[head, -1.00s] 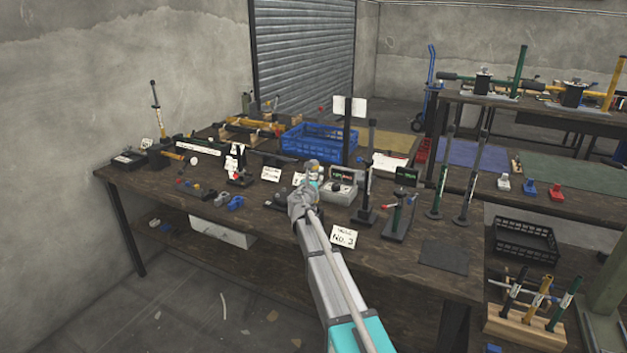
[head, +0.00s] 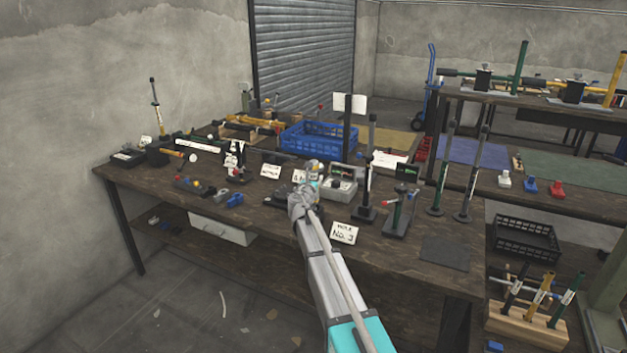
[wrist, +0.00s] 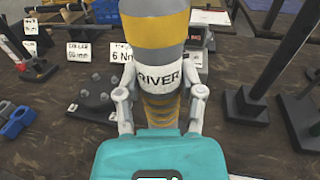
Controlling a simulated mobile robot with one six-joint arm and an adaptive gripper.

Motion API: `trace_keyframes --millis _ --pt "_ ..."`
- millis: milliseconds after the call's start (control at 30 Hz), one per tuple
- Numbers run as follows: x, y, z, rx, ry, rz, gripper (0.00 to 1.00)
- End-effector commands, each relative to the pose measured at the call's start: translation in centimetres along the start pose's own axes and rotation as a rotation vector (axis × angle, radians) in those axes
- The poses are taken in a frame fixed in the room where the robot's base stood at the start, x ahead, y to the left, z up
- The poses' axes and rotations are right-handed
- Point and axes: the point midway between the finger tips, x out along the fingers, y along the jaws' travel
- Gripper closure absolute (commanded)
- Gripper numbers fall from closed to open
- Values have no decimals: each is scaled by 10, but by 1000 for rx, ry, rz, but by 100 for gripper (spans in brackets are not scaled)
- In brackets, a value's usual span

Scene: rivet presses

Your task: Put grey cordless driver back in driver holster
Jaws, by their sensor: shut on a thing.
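My gripper (wrist: 160,104) is shut around the grey cordless driver (wrist: 152,32), a thick upright grey cylinder with yellow bands and a white label reading "RIVER", its first letter cut off. Both fingers press its sides, and its top runs out of the wrist view. In the head view my gripper (head: 304,196) is over the middle of the workbench, with the driver's top (head: 314,167) showing just beyond it. The driver's lower end is hidden behind my gripper, so I cannot tell whether it touches anything. I cannot make out the driver holster for certain.
The dark wooden workbench (head: 270,230) is crowded. A grey meter box (head: 340,187) and a black post stand (head: 366,209) are right of the driver. Blue parts (head: 234,200) and a dark pegged block (wrist: 93,104) lie left. A blue crate (head: 318,142) stands behind.

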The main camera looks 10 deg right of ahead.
Motion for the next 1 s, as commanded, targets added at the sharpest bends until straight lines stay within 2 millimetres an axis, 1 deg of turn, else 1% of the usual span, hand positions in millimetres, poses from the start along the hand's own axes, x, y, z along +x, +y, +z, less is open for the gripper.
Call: trace_keyframes --millis 1000 --pt "0 0 -18 -1 0 0 100"
